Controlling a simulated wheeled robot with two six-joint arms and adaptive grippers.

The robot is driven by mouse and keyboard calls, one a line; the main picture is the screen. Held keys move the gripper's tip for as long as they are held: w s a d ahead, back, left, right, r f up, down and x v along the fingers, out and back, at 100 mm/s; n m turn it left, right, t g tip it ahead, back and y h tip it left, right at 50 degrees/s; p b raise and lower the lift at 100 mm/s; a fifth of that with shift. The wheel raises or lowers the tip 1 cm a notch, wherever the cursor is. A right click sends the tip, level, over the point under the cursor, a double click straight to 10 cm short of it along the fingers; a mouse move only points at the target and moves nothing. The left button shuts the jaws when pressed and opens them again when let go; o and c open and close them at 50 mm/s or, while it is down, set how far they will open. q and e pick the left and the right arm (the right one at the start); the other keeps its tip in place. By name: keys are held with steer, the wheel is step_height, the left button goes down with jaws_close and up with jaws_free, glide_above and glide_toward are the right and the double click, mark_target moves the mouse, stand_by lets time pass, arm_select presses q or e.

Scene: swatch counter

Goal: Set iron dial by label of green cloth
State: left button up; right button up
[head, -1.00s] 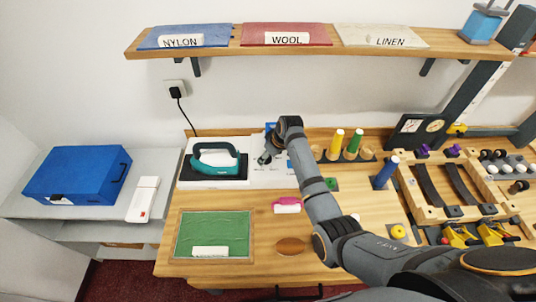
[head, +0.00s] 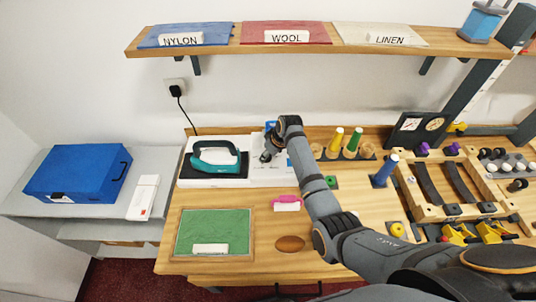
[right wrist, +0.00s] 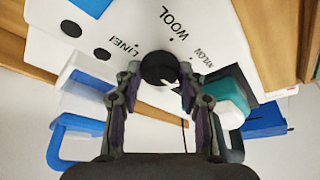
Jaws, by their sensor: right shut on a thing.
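The green cloth (head: 213,226) lies flat in a wooden frame at the front left of the counter. Its white label (head: 210,249) is too small to read. The teal iron (head: 217,164) rests on a dark pad on the white station (head: 192,182). In the right wrist view the station's black dial (right wrist: 158,67) sits among the words LINEN, WOOL and NYLON. My right gripper (head: 268,153) is shut on the dial, with a finger on each side in the right wrist view (right wrist: 158,88). The dial's setting cannot be told. My left gripper is out of view.
Above, a shelf holds blue NYLON (head: 186,34), red WOOL (head: 287,34) and pale LINEN (head: 380,36) swatches. A pink-handled item (head: 286,202) and a brown oval (head: 290,243) lie right of the cloth. Cones and a wooden rack (head: 455,212) stand right of my arm.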

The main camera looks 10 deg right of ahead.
steer(key=shift+w+d+n+g+y, duration=0.1)
steer(key=shift+n+g+y, duration=0.2)
steer(key=shift+n, duration=0.9)
steer(key=n, duration=0.2)
steer(key=shift+w+d+f+n+g+y+b, duration=0.1)
steer(key=shift+w+n+g+y+b, duration=0.05)
steer(key=shift+n+g+y+b, duration=0.2)
steer(key=n+g+b, duration=0.1)
steer(key=n+b, duration=0.1)
steer(key=n, duration=0.1)
steer(key=shift+w+f+y+b, duration=0.1)
steer(key=shift+y+b, duration=0.15)
steer(key=shift+b, duration=0.05)
steer(key=shift+n+g+b, duration=0.75)
steer(key=shift+n+b, duration=0.6)
steer(key=shift+n, duration=0.4)
steer(key=shift+r, duration=0.2)
steer(key=o, duration=1.2)
steer(key=shift+c, duration=0.2)
